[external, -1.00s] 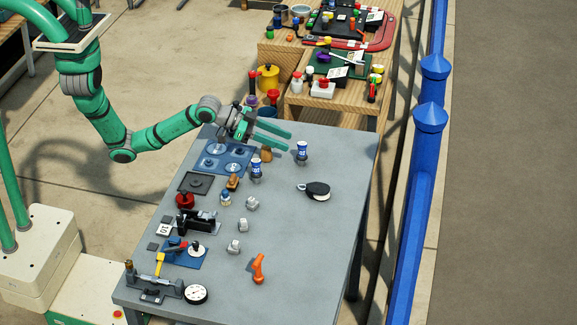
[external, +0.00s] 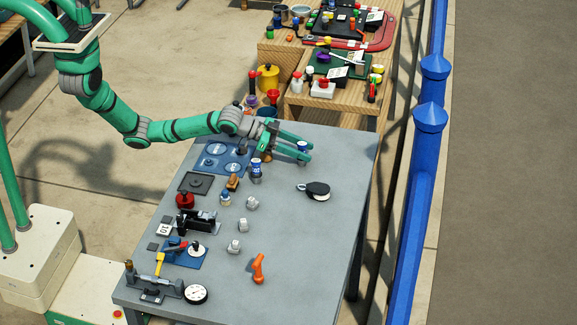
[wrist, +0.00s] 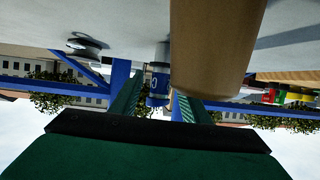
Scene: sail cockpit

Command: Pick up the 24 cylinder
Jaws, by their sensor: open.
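My gripper (external: 306,149) is open and level, low over the far part of the grey table. Its two green fingers reach to the right. A blue-and-white cylinder (external: 302,146) stands upright at the fingertips, partly hidden by them. In the wrist view this blue-labelled cylinder (wrist: 158,86) shows between the fingers (wrist: 157,99), with clear room at its left. A second blue-and-white cylinder (external: 256,170) stands nearer the camera, below the gripper in the picture. Both labels are too small or too hidden to read the numbers.
A brown wooden piece (wrist: 214,45) looms large in the wrist view, close beside the right finger. Blue plates with discs (external: 222,158) lie left. The table's right side is mostly bare.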

